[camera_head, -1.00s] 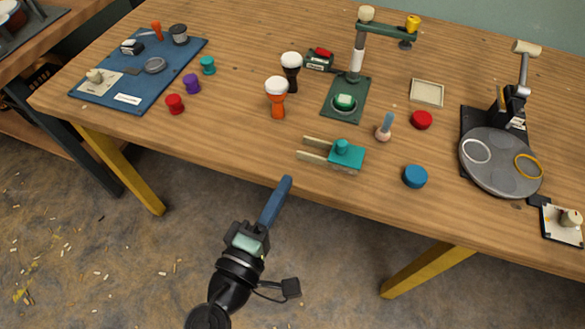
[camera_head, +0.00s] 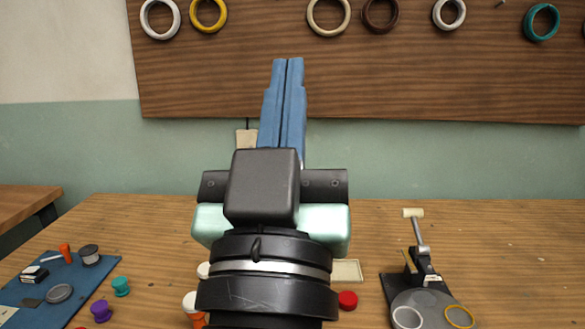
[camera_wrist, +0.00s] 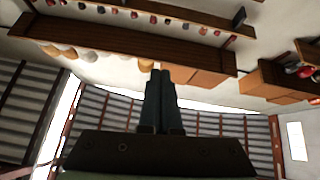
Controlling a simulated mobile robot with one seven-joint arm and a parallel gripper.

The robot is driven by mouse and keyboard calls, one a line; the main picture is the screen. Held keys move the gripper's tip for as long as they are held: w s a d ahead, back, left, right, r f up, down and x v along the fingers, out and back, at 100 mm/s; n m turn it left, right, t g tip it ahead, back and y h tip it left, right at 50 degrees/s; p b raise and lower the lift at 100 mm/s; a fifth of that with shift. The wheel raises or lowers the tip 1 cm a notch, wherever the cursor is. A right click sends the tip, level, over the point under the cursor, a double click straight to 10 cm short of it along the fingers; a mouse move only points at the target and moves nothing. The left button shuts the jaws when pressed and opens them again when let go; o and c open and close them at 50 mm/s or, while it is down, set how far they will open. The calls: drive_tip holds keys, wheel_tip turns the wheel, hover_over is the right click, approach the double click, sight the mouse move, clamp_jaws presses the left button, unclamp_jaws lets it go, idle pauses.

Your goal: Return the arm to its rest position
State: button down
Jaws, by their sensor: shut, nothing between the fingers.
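My gripper (camera_head: 288,62) stands upright in the middle of the head view, large and close to the camera. Its two blue fingers lie side by side, shut and empty, pointing up in front of the wall. In the wrist view my gripper (camera_wrist: 164,72) shows as two dark fingers pressed together. They point toward shelves and roof parts, with no table in sight. My wrist and gripper body hide the middle of the workbench (camera_head: 520,240) in the head view.
A brown board (camera_head: 440,80) with several rings hangs on the back wall. On the bench, a blue mat (camera_head: 30,290) lies at left and a black press with a grey disc (camera_head: 432,310) stands at right. A red cap (camera_head: 348,300) and a pale tray (camera_head: 347,271) sit beside my wrist.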

drive_tip(key=s+r+t+y+p, duration=0.1)
drive_tip(key=s+r+p, duration=0.1)
drive_tip(key=r+p, duration=0.7)
drive_tip(key=s+r+t+p, duration=0.1)
drive_tip(key=s+r+p, duration=0.1)
drive_tip(key=r+p, duration=0.8)
wheel_tip(320, 180, up, 6)
drive_tip(key=shift+s+d+y, duration=0.15)
drive_tip(key=shift+s+y, duration=0.05)
drive_tip(key=shift+y, duration=0.2)
